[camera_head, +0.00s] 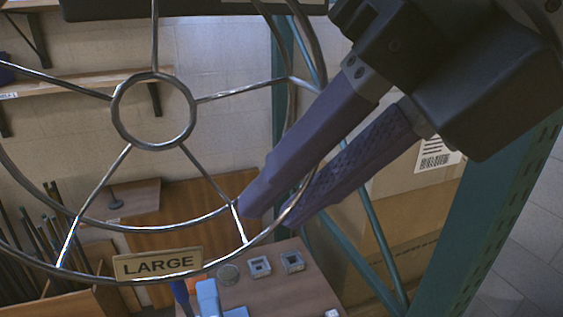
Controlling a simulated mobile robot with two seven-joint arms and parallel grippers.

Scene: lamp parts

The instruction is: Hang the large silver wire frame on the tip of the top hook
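The large silver wire frame (153,146) fills the left half of the head view, close to the camera. It has a small centre ring, spokes and a double outer rim; its top and left edge are cut off. A tag reading "LARGE" (157,264) sits on its lower rim. My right gripper (262,213) comes in from the upper right, its two dark purple fingers on either side of the frame's lower right rim. It appears closed on that rim; the exact contact is partly hidden behind the fingers. The frame hangs in the air. I see no top hook. My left gripper is not in view.
Teal metal posts (500,205) and cardboard boxes (397,205) stand on the right behind my gripper. A wooden table (309,292) below holds small metal squares (291,261) and light blue parts (208,299). Wall shelves (80,84) are at left.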

